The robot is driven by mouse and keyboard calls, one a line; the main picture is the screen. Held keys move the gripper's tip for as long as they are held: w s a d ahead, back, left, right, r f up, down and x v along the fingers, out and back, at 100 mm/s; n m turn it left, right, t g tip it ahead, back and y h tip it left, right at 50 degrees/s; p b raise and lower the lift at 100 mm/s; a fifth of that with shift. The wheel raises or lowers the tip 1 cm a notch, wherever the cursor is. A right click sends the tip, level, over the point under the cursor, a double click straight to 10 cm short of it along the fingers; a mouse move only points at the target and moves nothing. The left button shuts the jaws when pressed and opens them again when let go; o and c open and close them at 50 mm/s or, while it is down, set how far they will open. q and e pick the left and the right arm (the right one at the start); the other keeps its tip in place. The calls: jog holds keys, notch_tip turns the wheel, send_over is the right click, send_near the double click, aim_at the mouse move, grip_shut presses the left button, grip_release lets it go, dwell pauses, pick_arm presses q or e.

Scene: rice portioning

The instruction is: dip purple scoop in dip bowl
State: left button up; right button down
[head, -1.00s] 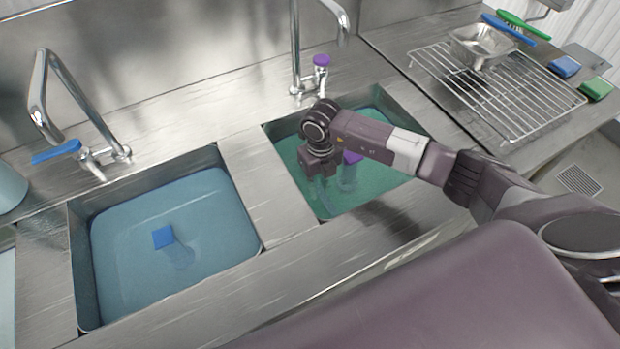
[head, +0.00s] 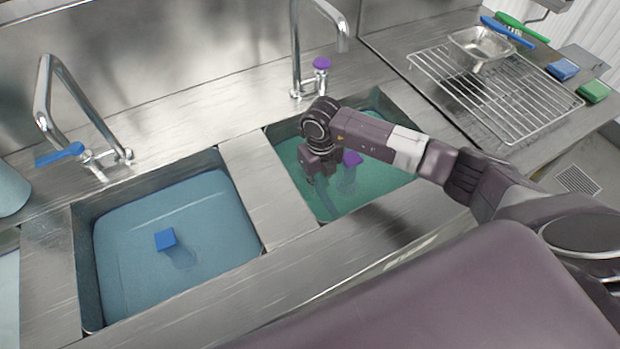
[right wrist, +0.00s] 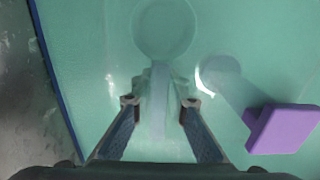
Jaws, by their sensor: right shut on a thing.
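My right gripper (head: 325,185) points down into the right-hand basin (head: 395,115) of green water. In the right wrist view its fingers (right wrist: 160,101) are shut on the handle of a scoop (right wrist: 164,30), whose round end lies ahead of the fingertips, in or under the water. The scoop looks pale green through the water, so I cannot tell whether it is purple. A purple block (right wrist: 283,128) sits to the right of the fingers, on a pale upright piece that goes down into the water; it also shows in the head view (head: 352,158). My left gripper is not in view.
The left-hand basin (head: 78,260) holds blue water with a blue block (head: 165,239). Two taps stand behind, with a blue lever (head: 60,154) and a purple knob (head: 321,63).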

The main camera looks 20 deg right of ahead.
notch_tip(320, 180, up, 16)
jog(key=p, duration=1)
notch_tip(320, 180, up, 5)
jog(key=p, duration=0.4)
send_over(319, 187)
jog(key=shift+r, duration=0.1)
jog(key=shift+w, duration=0.15)
dwell(0.8)
